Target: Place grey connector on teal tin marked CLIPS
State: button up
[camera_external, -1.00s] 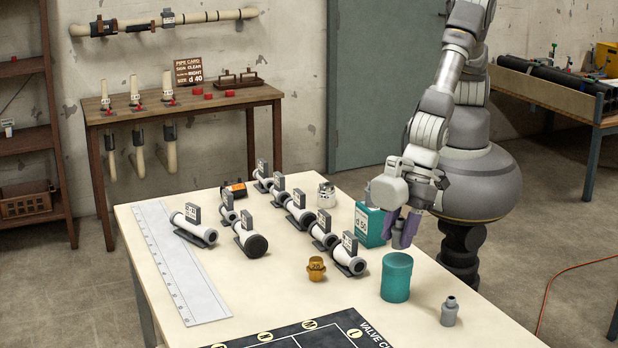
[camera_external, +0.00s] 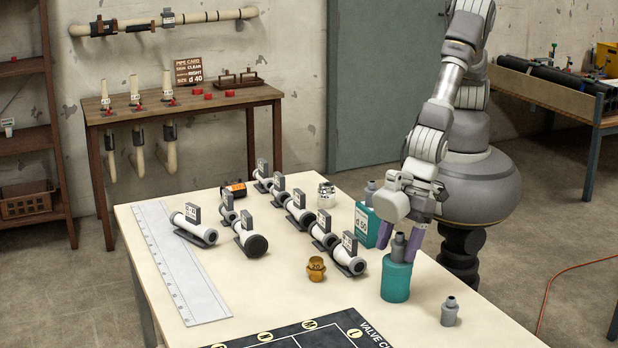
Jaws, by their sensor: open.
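The teal tin (camera_external: 396,283) stands near the right edge of the cream table; I cannot read a CLIPS marking on its visible side. A grey connector (camera_external: 398,247) stands upright on top of the tin, narrow end up. My gripper (camera_external: 400,243) is open, with a purple finger on each side of this connector. Whether either finger still touches it is too small to tell. A similar grey connector (camera_external: 449,312) stands upright on the table to the right of the tin. Another grey connector (camera_external: 370,190) shows on the teal box marked d 50 (camera_external: 366,226), behind my gripper.
A brass fitting (camera_external: 316,268) stands left of the tin. Several white pipe pieces (camera_external: 297,212) with grey tags lie in rows behind it. A dark valve chart (camera_external: 300,338) lies at the front and a long ruler (camera_external: 181,263) at the left. The table's middle-left is clear.

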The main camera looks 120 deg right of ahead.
jog(key=p+v, duration=0.3)
jog(key=v, duration=0.9)
jog(key=w+d+r+m+t+y, duration=0.15)
jog(key=w+d+r, duration=0.3)
jog(key=r, duration=0.55)
jog(key=w+d+r+t, duration=0.25)
jog(key=d+r, duration=0.35)
jog(key=r, duration=0.5)
jog(key=w+d+r+m+t, duration=0.1)
jog(key=w+d+r, duration=0.4)
jog(key=r, duration=0.5)
jog(key=s+d+r+t+h, duration=0.1)
jog(key=s+d+r, duration=0.3)
jog(key=r, duration=0.5)
jog(key=s+d+r+t+h, duration=0.1)
jog(key=s+d+r+t, duration=0.2)
jog(key=d+r, duration=0.4)
jog(key=s+d+r+m+t+h, duration=0.1)
jog(key=s+d+r, duration=0.4)
jog(key=r, duration=0.6)
jog(key=shift+s+d+r+t, duration=0.15)
jog(key=shift+d+r+t, duration=0.2)
jog(key=shift+d+t, duration=0.3)
